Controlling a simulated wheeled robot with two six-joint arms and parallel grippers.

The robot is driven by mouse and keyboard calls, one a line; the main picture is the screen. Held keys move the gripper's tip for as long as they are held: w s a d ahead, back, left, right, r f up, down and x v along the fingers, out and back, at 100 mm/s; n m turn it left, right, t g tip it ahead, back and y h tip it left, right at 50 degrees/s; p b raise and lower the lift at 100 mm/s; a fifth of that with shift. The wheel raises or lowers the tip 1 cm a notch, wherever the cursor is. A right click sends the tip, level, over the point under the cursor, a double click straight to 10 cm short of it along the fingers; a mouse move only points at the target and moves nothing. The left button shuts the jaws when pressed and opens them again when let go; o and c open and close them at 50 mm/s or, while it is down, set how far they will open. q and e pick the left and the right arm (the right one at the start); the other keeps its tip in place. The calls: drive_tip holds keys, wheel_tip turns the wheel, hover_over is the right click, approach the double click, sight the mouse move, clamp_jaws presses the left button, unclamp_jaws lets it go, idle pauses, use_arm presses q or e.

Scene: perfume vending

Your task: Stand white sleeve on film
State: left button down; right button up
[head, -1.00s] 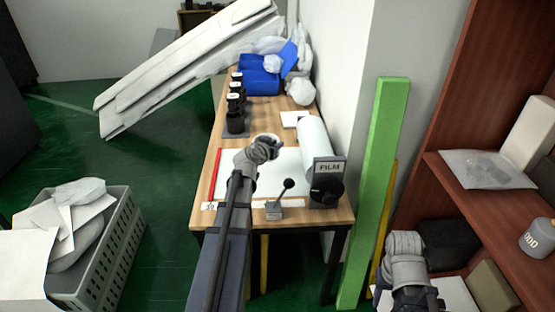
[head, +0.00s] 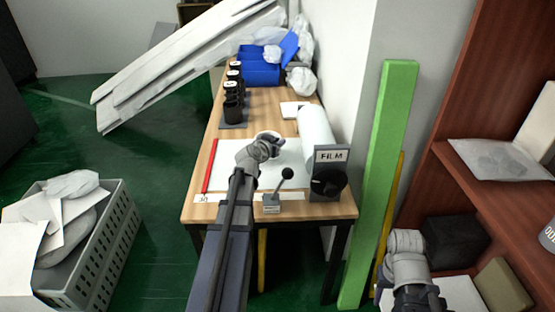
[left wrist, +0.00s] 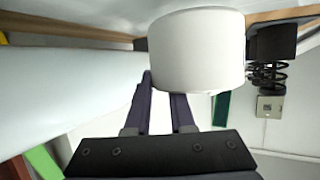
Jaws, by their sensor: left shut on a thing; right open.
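The white sleeve (left wrist: 197,50) is a plain cylinder held at my left gripper's fingers (left wrist: 163,95) in the left wrist view. In the head view only its pale rim (head: 268,134) shows past my left gripper (head: 262,146), over the film sheet (head: 285,177) on the wooden table. Whether the sleeve touches the film cannot be told. The film roll (head: 316,126) lies along the table's right side behind a grey "FILM" sign (head: 331,156). My right gripper (head: 405,242) is low at the right by the shelf, its fingers hard to make out.
A red strip (head: 210,166) edges the film's left side. A lever (head: 284,181) stands at the table's front. Black cups (head: 233,100) and a blue bin (head: 260,72) are at the back. A green post (head: 379,185) and a brown shelf (head: 500,190) stand right.

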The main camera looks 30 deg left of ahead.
use_arm(q)
drive_tip(key=shift+f, duration=0.1)
wheel_tip(320, 180, down, 4)
drive_tip(key=b, duration=0.3)
drive_tip(key=shift+b, duration=0.35)
drive_tip(key=shift+r, duration=0.2)
drive_tip(key=c, duration=0.7)
unclamp_jaws()
drive_tip(key=shift+c, duration=0.2)
drive_tip(key=shift+s, duration=0.1)
drive_tip(key=p+v, duration=0.4)
drive_tip(key=v, duration=0.8)
